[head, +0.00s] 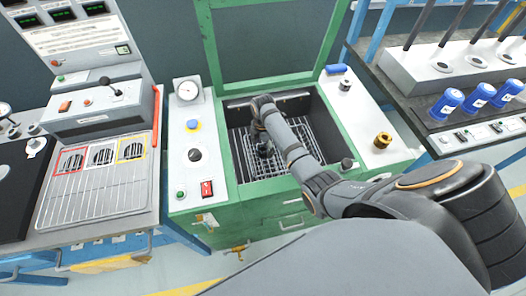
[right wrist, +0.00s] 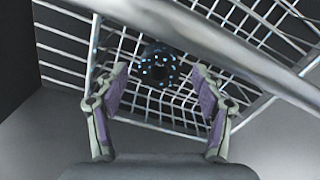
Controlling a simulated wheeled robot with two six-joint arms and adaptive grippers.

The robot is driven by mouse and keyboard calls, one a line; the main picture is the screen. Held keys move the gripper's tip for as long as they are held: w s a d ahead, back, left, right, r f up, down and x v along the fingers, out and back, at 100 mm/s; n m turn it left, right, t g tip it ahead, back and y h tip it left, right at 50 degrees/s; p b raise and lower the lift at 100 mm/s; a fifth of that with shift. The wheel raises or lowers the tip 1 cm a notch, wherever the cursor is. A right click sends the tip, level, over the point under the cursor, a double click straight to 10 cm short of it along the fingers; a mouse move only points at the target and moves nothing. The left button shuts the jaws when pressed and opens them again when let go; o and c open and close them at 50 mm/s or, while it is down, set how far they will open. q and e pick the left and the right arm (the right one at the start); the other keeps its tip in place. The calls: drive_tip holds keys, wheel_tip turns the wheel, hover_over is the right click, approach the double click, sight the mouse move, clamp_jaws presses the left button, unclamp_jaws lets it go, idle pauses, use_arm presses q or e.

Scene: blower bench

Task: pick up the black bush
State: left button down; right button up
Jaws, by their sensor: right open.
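The black bush (right wrist: 159,66) shows in the right wrist view as a short dark ring with a hole and pale bluish specks. It lies on or just above a wire rack (head: 285,160), ahead of my right gripper (right wrist: 160,78). The gripper's two fingers are apart, one to each side of the bush in that picture, and nothing is held. In the head view my right arm reaches down into the open green-framed tank, with the right gripper (head: 264,147) low over the rack. There I cannot tell the bush from the gripper. My left gripper does not show.
The green tank (head: 262,207) has dark inner walls and a raised green lid frame (head: 205,45). A thick metal bar (right wrist: 215,40) crosses the wrist view near the bush. A brass part (head: 383,140) stands on the tank's right ledge.

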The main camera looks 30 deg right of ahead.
wheel_tip(320, 180, down, 2)
drive_tip(key=shift+w+f, duration=0.1)
drive_tip(key=shift+f, duration=0.1)
drive_tip(key=shift+c, duration=0.2)
clamp_jaws()
drive_tip(key=shift+r, duration=0.15)
